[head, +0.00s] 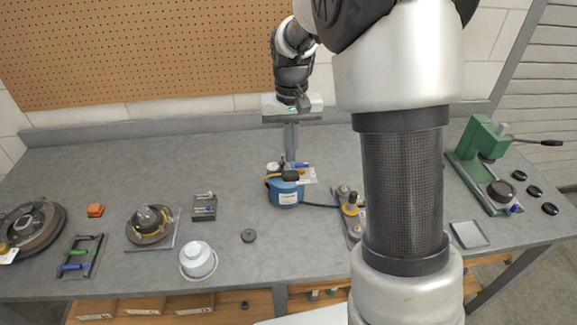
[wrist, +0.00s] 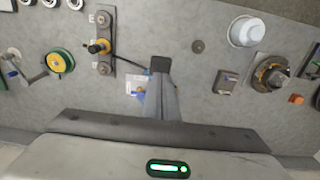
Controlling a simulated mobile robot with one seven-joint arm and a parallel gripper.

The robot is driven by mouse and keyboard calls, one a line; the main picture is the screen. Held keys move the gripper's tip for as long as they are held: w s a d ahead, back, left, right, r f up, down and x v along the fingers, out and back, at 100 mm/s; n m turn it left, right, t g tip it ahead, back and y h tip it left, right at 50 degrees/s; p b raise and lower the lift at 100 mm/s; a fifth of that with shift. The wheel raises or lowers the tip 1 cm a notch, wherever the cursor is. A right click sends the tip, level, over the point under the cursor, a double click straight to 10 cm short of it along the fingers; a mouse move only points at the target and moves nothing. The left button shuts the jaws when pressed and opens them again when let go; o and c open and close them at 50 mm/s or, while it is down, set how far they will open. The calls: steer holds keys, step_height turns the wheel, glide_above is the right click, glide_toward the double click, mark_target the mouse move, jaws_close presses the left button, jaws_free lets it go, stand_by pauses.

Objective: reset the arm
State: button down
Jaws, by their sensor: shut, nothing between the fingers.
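My gripper (head: 290,160) hangs over the rear middle of the grey workbench (head: 120,190) in the head view, with its fingers pointing down. In the wrist view my gripper (wrist: 160,66) is shut and empty. A blue device (head: 286,193) with a black cable stands on the bench just below and in front of the fingertips. In the wrist view the fingers hide most of it, and a white tag (wrist: 135,86) shows beside them. I cannot tell whether the fingertips touch the device. My upper arm crosses the right half of the head view.
To the left lie a white container (head: 198,260), a dark puck (head: 248,236), a grey block (head: 204,207), an orange block (head: 96,210) and a hub part (head: 150,224). To the right stand a metal bracket (head: 343,190) and a green press (head: 480,160). A pegboard (head: 150,50) rises behind.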

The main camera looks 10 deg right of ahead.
stand_by(0.4)
steer(key=s+r+t, duration=0.2)
steer(key=s+r, duration=0.2)
steer(key=s, duration=0.4)
steer(key=s+r+t, duration=0.1)
steer(key=s+r, duration=0.3)
steer(key=s, duration=0.4)
steer(key=s+r+n+t, duration=0.1)
steer(key=s+r+t, duration=0.1)
steer(key=s+r, duration=0.3)
steer(key=s, duration=0.3)
steer(key=shift+t, duration=0.3)
steer(key=shift+d+r, duration=0.1)
steer(key=shift+r, duration=0.05)
